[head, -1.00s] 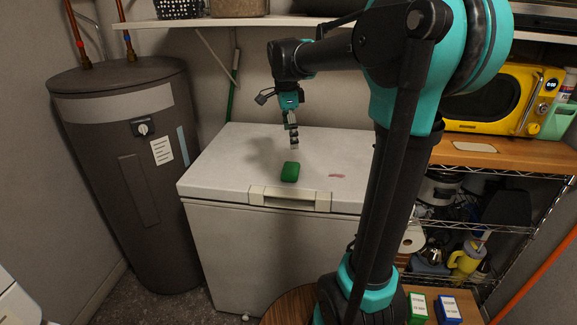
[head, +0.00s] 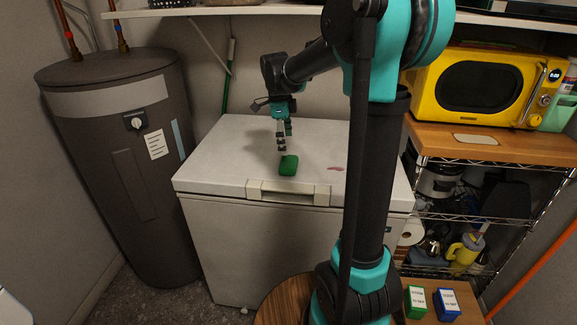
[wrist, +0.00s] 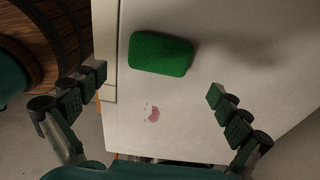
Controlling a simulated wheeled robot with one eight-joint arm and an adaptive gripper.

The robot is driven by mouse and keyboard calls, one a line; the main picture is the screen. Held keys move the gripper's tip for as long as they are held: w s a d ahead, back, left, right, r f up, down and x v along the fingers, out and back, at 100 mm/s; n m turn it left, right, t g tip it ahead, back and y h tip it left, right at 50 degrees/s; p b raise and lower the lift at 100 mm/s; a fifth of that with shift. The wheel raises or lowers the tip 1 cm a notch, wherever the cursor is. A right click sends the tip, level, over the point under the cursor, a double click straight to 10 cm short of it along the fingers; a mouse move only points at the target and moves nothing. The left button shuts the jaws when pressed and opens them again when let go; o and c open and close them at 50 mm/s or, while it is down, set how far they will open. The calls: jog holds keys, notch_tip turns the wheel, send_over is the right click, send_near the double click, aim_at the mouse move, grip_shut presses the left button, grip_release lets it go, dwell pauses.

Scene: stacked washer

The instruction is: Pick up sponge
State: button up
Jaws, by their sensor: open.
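The green sponge (head: 288,165) lies flat on the white lid of a chest freezer (head: 235,150), near its front edge and handle. It also shows in the wrist view (wrist: 161,54), up and ahead of the fingers. My gripper (head: 284,148) is above the lid just behind and over the sponge in the head view. In the wrist view my gripper (wrist: 158,82) is open, its two fingers wide apart with nothing between them. The sponge is not held.
A pinkish stain (wrist: 153,114) marks the lid beside the sponge. A grey water heater (head: 120,150) stands left. A wire shelf with a yellow microwave (head: 480,88) stands right. A wall shelf (head: 230,11) runs above. The lid around the sponge is otherwise clear.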

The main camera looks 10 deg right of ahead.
aim_at(288, 161)
jog(key=shift+s+d+f, duration=0.1)
jog(key=shift+d+f, duration=0.05)
jog(key=shift+f, duration=1.35)
jog(key=shift+d+f, duration=0.1)
jog(key=shift+f, duration=1.35)
jog(key=c, duration=1.1)
jog(key=shift+r, duration=0.15)
notch_tip(288, 161, up, 20)
